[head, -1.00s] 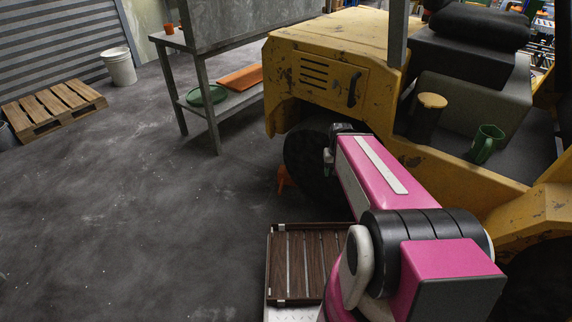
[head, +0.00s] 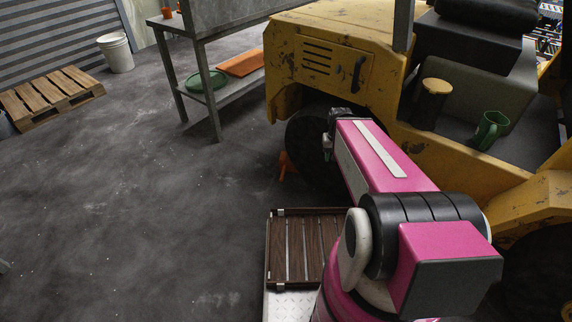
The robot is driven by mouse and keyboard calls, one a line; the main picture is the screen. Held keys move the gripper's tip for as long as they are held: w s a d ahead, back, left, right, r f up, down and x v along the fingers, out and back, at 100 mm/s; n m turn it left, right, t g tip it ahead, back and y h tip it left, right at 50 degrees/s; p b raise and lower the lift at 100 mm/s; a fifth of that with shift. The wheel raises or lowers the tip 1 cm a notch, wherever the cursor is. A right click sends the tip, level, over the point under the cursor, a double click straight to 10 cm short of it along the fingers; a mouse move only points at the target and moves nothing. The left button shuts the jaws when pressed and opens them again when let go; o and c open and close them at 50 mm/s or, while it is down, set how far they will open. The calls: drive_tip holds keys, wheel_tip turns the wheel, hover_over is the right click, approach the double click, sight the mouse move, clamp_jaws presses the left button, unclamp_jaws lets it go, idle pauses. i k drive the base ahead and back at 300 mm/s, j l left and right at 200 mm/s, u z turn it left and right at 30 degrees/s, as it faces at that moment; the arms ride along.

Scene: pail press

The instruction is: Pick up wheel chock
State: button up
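An orange wheel chock (head: 285,166) stands on the floor against the left side of the yellow vehicle's dark front wheel (head: 309,150). Only part of it shows, small and dark-edged. My pink arm reaches forward to the wheel, and my gripper (head: 328,147) is at its far end, just right of and above the chock in the picture. The arm's end hides most of the gripper. I cannot see the fingers clearly, nor whether they touch the chock.
The yellow vehicle (head: 330,30) fills the right, with a green mug (head: 487,130) and a dark canister (head: 430,104) on it. A metal workbench (head: 208,92) stands behind left. A wooden slatted tray (head: 287,250) is near me. A pallet (head: 50,95) and white bucket (head: 117,52) lie far left; the floor between is clear.

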sight(285, 164)
drive_tip(key=i+j, duration=0.1)
drive_tip(key=j, duration=0.3)
drive_tip(key=i+j, duration=0.15)
drive_tip(key=j, duration=0.3)
drive_tip(key=i+j, duration=0.1)
drive_tip(key=j, duration=0.3)
drive_tip(key=i+j, duration=0.15)
drive_tip(key=j, duration=0.3)
drive_tip(key=i+j, duration=0.1)
drive_tip(key=j, duration=0.3)
drive_tip(key=i+j, duration=0.1)
drive_tip(key=j, duration=0.35)
drive_tip(key=i+j+z, duration=0.1)
drive_tip(key=j, duration=0.35)
drive_tip(key=i+j, duration=0.15)
drive_tip(key=j, duration=0.3)
drive_tip(key=i+j, duration=0.1)
drive_tip(key=j, duration=0.4)
drive_tip(key=i+j+z, duration=0.1)
drive_tip(key=j, duration=0.35)
drive_tip(key=j+z, duration=0.15)
drive_tip(key=z, duration=2.05)
drive_tip(key=j, duration=0.1)
